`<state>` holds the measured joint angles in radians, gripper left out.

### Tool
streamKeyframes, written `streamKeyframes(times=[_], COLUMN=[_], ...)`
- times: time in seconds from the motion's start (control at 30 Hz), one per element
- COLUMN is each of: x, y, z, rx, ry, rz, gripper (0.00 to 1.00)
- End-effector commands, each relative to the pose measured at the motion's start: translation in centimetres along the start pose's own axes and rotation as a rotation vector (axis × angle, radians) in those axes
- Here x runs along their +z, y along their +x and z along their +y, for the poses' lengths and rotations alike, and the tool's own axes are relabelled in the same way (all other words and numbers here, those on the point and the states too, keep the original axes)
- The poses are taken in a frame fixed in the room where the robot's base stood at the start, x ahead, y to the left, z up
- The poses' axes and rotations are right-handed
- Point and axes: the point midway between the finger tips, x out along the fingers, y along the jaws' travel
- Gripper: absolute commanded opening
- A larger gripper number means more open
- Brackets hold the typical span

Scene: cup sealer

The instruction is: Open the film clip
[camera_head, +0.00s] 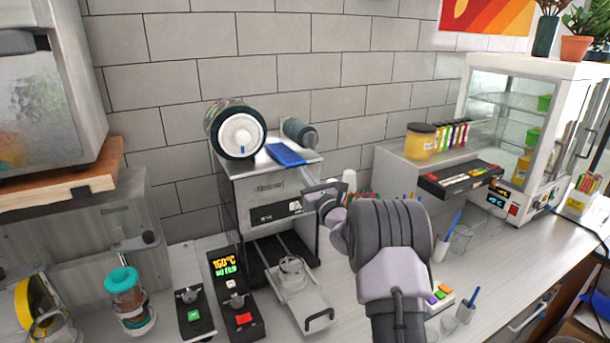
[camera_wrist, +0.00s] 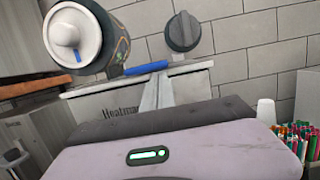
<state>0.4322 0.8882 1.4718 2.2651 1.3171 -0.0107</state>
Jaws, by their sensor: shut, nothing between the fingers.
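The cup sealer (camera_head: 262,190) is a grey box machine against the tiled wall. A film roll with a white hub (camera_head: 238,136) sits on its top left, and a smaller dark roll or knob (camera_head: 300,133) sits at its back right. A flat blue piece (camera_head: 286,154), which looks like the film clip, lies on top between them. In the wrist view its edge shows as a blue bar (camera_wrist: 146,68). My gripper (camera_head: 312,192) is shut and empty, in front of the sealer's right front side and below the blue piece. Its fingers (camera_wrist: 157,90) show narrowly in the wrist view.
A sliding tray with a clear cup (camera_head: 292,272) extends from the sealer's base. A control panel (camera_head: 230,285) stands left of it. Coloured straws or pens (camera_wrist: 300,138) and a white cup stack (camera_wrist: 267,112) are close on the right. A glass display case (camera_head: 520,130) stands farther right.

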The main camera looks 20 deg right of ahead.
Motion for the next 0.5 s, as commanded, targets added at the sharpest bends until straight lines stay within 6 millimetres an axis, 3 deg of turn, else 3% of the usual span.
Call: streamKeyframes(times=[0.5], x=[0.4], y=[0.09], z=[-0.3], rx=[0.022], ry=[-0.09], rz=[-0.002], gripper=[0.0])
